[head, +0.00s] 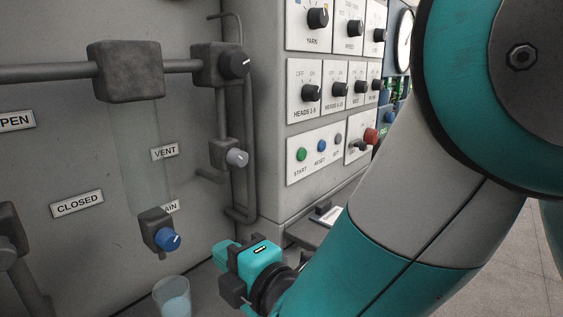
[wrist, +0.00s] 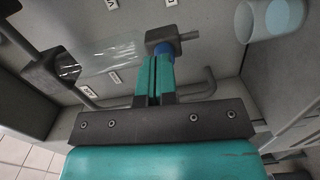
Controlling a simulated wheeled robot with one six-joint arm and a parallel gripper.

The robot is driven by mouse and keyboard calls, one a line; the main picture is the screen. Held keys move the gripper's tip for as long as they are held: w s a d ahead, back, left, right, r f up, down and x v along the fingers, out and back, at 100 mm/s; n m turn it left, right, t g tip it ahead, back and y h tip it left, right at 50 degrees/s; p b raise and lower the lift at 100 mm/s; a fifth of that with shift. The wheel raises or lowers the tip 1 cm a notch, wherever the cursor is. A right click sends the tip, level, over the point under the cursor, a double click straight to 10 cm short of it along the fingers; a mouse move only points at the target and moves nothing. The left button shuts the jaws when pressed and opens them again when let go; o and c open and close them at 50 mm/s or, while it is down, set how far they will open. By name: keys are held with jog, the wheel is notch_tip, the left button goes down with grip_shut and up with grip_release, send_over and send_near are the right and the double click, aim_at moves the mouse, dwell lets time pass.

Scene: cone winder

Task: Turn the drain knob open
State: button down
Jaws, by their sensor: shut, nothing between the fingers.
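The drain knob (head: 168,240) is blue with a white pointer line, on a dark valve block below the vent valve in the head view. The "DRAIN" label beside it is partly hidden. In the wrist view the blue knob (wrist: 163,49) shows just beyond my fingertips and is partly covered by them. My gripper (head: 224,250) is to the right of the knob in the head view, with a visible gap. In the wrist view my gripper (wrist: 154,62) has its teal fingers together, empty and pointing towards the knob. I cannot tell the exact distance.
A clear cup (head: 172,297) stands below the drain valve. A grey vent knob (head: 237,157) and a black knob (head: 235,65) sit above. A control panel (head: 315,155) with several knobs and buttons is to the right. "CLOSED" (head: 77,203) and "VENT" (head: 165,153) labels mark the wall.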

aim_at(169, 240)
jog(key=w+a+n+y+p, duration=0.1)
jog(key=w+a+p, duration=0.2)
jog(key=a+p, duration=0.3)
jog(key=p, duration=0.4)
jog(key=shift+r, duration=0.25)
jog(key=shift+w, duration=0.1)
dwell(0.4)
